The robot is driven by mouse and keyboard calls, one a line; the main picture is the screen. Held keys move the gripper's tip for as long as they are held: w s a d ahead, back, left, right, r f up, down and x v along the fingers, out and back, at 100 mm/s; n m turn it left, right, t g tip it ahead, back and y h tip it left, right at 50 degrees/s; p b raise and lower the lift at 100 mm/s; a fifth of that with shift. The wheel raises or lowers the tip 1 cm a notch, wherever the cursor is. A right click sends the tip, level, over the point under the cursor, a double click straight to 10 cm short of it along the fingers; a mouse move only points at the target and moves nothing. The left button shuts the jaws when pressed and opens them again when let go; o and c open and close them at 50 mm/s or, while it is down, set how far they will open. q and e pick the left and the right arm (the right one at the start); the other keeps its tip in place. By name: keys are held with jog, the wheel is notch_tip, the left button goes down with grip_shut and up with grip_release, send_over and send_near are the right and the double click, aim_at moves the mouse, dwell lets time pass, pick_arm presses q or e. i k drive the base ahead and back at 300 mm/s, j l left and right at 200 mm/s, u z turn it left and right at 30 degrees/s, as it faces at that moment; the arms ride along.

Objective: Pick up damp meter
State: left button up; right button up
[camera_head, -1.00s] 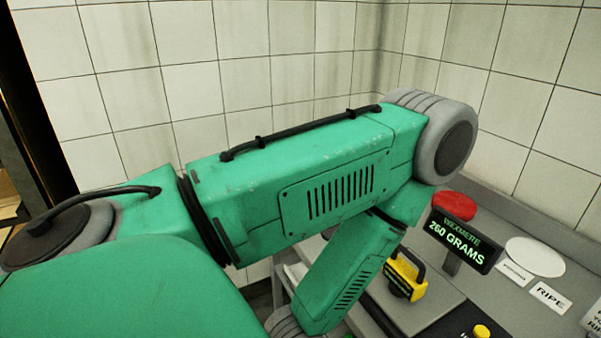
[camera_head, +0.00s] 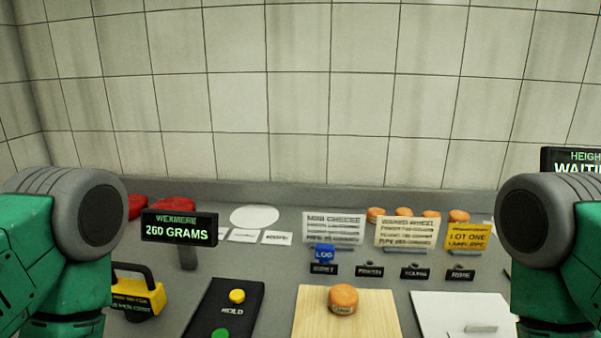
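A yellow device with a black handle (camera_head: 138,298), which looks like the damp meter, stands on the grey counter at the lower left, just right of my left arm. Its front carries small text that I cannot read fully. My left arm shows at the left edge and my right arm at the right edge, both as green links with grey joints. Neither gripper is in view.
A scale display reading 260 grams (camera_head: 179,229) stands behind the yellow device. A black panel with buttons (camera_head: 247,291), a wooden board (camera_head: 308,318) with an orange cheese wheel (camera_head: 343,299) and a white board (camera_head: 440,305) lie rightward. Signs and several small wheels stand behind.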

aim_at(140, 299)
jog(key=k+j+u, duration=0.1)
jog(key=u, duration=0.35)
jog(key=k+j+u, duration=0.1)
jog(key=j+u, duration=0.15)
jog(key=u, duration=0.15)
